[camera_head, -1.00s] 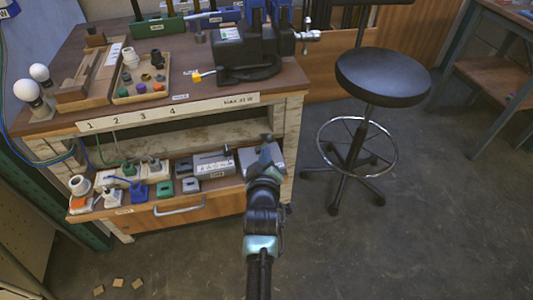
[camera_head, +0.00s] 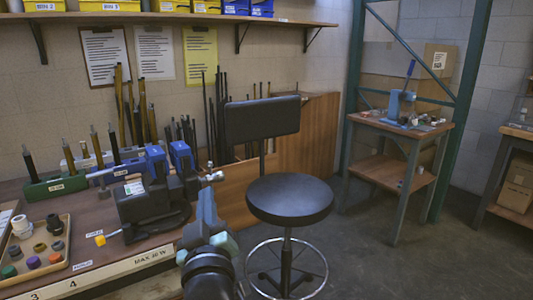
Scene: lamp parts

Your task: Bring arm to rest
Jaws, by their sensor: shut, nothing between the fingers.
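My gripper (camera_head: 206,207) points up and away from me at the front right end of the workbench (camera_head: 110,262), with my dark arm below it. Its blue-grey fingers look shut with nothing between them. In the picture it overlaps the bench's right end and lies just left of the stool. I cannot tell its exact height or whether it clears the bench edge.
A black stool (camera_head: 290,199) stands close to the right of my gripper. A black vise (camera_head: 146,205) and a parts tray (camera_head: 38,247) are on the bench. A small side table (camera_head: 398,131) stands behind. Floor is open at the right.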

